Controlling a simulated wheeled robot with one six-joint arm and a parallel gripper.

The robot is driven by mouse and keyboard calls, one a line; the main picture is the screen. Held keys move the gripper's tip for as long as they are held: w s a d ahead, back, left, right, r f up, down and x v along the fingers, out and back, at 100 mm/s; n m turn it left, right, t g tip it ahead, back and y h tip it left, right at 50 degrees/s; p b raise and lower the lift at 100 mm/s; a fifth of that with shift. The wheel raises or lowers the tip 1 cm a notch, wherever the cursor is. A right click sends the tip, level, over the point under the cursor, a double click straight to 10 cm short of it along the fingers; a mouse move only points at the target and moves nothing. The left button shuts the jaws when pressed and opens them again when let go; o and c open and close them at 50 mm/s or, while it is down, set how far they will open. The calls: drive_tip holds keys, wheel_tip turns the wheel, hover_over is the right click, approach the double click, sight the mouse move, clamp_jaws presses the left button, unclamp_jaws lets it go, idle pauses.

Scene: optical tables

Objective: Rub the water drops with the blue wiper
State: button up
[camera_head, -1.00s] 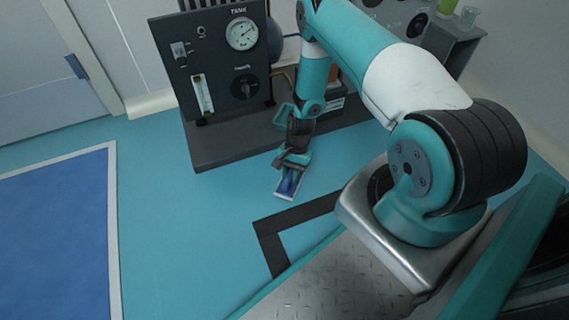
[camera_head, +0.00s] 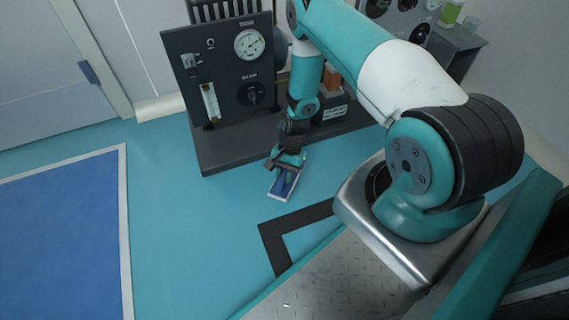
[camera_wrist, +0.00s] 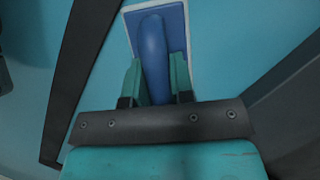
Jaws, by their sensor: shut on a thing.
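The blue wiper (camera_head: 283,184) has a flat blue pad with a pale border and a rounded blue handle. In the wrist view the wiper (camera_wrist: 176,28) points away from me, its handle between the two teal fingers. My gripper (camera_wrist: 156,72) is shut on that handle. In the head view my gripper (camera_head: 288,160) hangs low over the teal floor in front of the dark bench, with the wiper below it. I cannot tell whether the pad touches the floor. I make out no water drops in either view.
A dark bench (camera_head: 225,158) with a gauge panel (camera_head: 218,75) stands just behind the wiper. A black floor marking (camera_head: 297,215) lies in front of it. A blue floor area with a white border (camera_head: 125,225) is at left. Teal floor (camera_head: 185,230) between is clear.

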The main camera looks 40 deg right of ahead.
sight(284, 174)
drive_tip(key=shift+r+p, duration=1.15)
drive_tip(key=shift+r, duration=0.5)
